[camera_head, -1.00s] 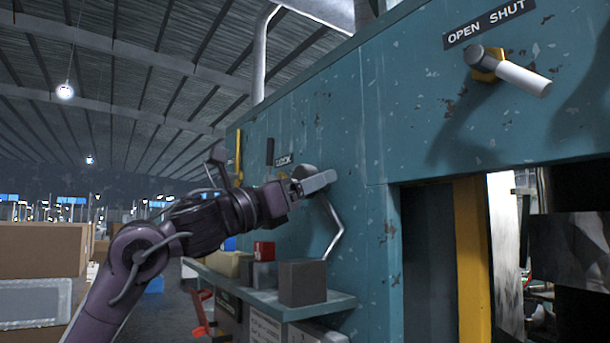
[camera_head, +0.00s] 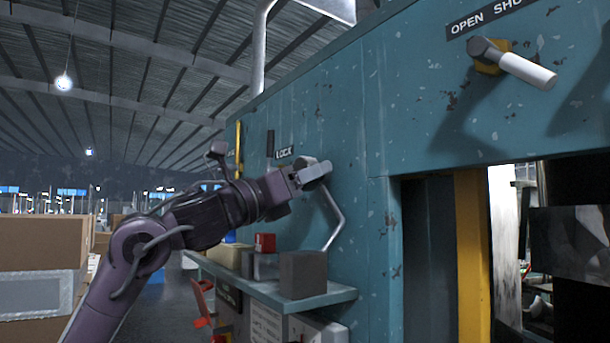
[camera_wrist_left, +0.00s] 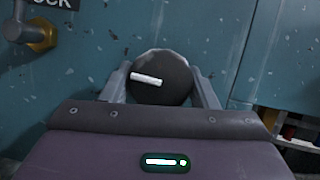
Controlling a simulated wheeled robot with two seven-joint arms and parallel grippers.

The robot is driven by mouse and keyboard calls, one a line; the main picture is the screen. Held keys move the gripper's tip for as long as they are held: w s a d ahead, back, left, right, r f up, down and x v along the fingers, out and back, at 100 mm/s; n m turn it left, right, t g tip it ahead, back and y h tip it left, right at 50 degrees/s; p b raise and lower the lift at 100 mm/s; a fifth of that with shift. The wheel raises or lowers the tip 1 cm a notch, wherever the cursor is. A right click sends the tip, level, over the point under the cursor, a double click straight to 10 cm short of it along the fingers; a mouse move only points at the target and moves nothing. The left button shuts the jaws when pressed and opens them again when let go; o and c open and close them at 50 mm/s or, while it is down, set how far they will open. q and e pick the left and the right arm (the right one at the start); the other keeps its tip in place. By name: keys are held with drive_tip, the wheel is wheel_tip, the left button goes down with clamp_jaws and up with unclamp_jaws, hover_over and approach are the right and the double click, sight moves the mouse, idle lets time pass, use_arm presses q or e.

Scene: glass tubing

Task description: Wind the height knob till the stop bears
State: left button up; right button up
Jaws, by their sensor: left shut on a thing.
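The height knob (camera_wrist_left: 160,68) is a dark round knob with a white index mark, seen face-on in the left wrist view. It sits on the teal machine wall. My left gripper (camera_wrist_left: 160,86) is shut on it, one finger at each side. In the head view my left gripper (camera_head: 312,174) reaches the wall at the knob, which is mostly hidden by the fingers there. The white mark lies nearly level, tipped slightly down to the right. The stop cannot be made out. My right gripper is in neither view.
A bent metal rod (camera_head: 336,222) hangs below the knob. A shelf (camera_head: 325,296) with several blocks juts out beneath. A lever (camera_head: 512,64) under the OPEN SHUT label is at upper right. Boxes (camera_head: 40,243) stand far left.

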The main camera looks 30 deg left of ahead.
use_arm(q)
drive_tip(key=o, duration=1)
drive_tip(key=shift+c, duration=0.2)
drive_tip(key=shift+s+f, duration=0.1)
drive_tip(key=shift+s+a+f+b, duration=0.15)
drive_tip(key=shift+s+f+b, duration=0.1)
drive_tip(key=shift+b, duration=0.1)
drive_tip(key=b+v, duration=0.3)
drive_tip(key=v, duration=0.4)
drive_tip(key=shift+b, duration=0.3)
drive_tip(key=shift+r, duration=0.2)
